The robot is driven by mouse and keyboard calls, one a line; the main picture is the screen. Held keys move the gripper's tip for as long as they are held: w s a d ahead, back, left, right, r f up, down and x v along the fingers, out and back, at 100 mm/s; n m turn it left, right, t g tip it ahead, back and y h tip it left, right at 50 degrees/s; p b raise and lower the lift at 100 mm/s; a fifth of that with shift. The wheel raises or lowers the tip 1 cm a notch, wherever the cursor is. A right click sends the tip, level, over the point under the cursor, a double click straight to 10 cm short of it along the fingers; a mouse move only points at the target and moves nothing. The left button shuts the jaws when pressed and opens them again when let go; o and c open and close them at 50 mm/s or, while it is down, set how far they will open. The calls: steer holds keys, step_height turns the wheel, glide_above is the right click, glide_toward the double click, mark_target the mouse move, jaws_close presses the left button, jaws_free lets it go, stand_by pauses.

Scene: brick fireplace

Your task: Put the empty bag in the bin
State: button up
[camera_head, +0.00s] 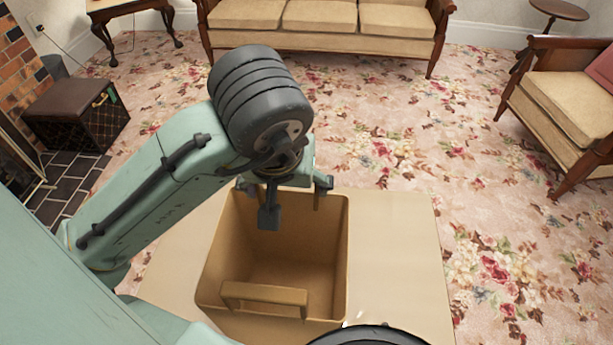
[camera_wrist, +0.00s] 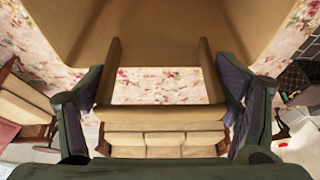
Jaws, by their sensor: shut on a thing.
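A tan, open-topped paper bag (camera_head: 225,250) stands upright and empty on a pale tabletop. A loop handle (camera_head: 265,293) shows at its near side. My gripper (camera_head: 290,200) is at the bag's far rim. In the wrist view my gripper's (camera_wrist: 167,92) two fingers press from either side on the bag's far handle (camera_wrist: 111,72), with the bag wall above. A dark grey container (camera_head: 53,66), which looks like a bin, stands on the floor at the far left by the brick fireplace, partly hidden by a stool.
The pale tabletop (camera_head: 400,250) has clear room right of the bag. A dark round edge (camera_head: 370,338) shows at the bottom; I cannot tell what it is. A brown stool (camera_head: 80,115), sofa (camera_head: 320,18) and armchair (camera_head: 565,100) stand around open floral carpet.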

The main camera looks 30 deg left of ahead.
steer(key=w+a+f, duration=0.2)
steer(key=w+a, duration=0.1)
steer(key=w, duration=0.3)
steer(key=w+a+f, duration=0.2)
steer(key=w+a, duration=0.1)
steer(key=w, duration=0.3)
steer(key=shift+w+f, duration=0.35)
steer(key=shift+f, duration=0.2)
steer(key=o, duration=1.3)
